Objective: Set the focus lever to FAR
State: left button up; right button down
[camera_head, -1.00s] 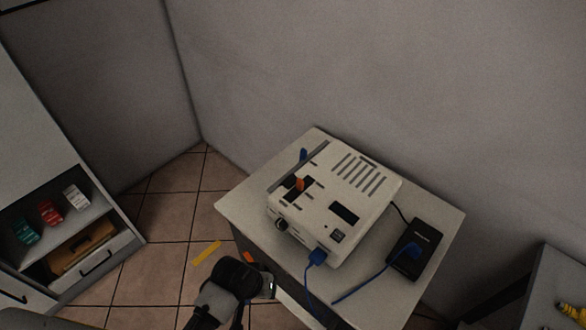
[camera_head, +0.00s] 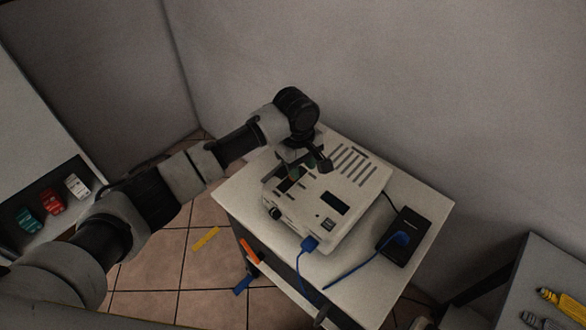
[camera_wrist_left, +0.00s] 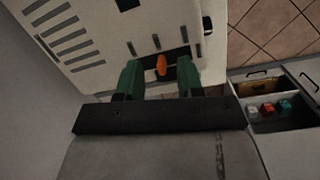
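The white device (camera_head: 350,178) with vent slots lies on the small table. Its orange lever (camera_wrist_left: 161,65) stands in a dark slot in the left wrist view; in the head view my left gripper and wrist hide it. My left gripper (camera_wrist_left: 158,72) is open, with its green fingers on either side of the lever. A gap shows between the lever and each finger, and I see no contact. In the head view the same gripper (camera_head: 303,172) is over the device's left part. Any FAR label is too small to read. My right gripper is not in view.
A blue plug (camera_head: 309,244) sits at the device's front, its cable on the tabletop (camera_head: 236,200). A black box (camera_head: 416,229) with another blue plug lies to the right. A yellow strip (camera_head: 206,238) lies on the floor. A shelf holds small coloured boxes (camera_head: 52,201).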

pick_arm(q)
jog(key=w+a+r+n+y, duration=0.1)
jog(key=w+a+r+n, duration=0.1)
jog(key=w+r+n, duration=0.15)
jog(key=shift+m, duration=0.45)
notch_tip(320, 180, down, 10)
jog(key=shift+a+f+p, duration=0.1)
jog(key=shift+f+p, duration=0.15)
jog(key=shift+p, duration=0.55)
grip_shut()
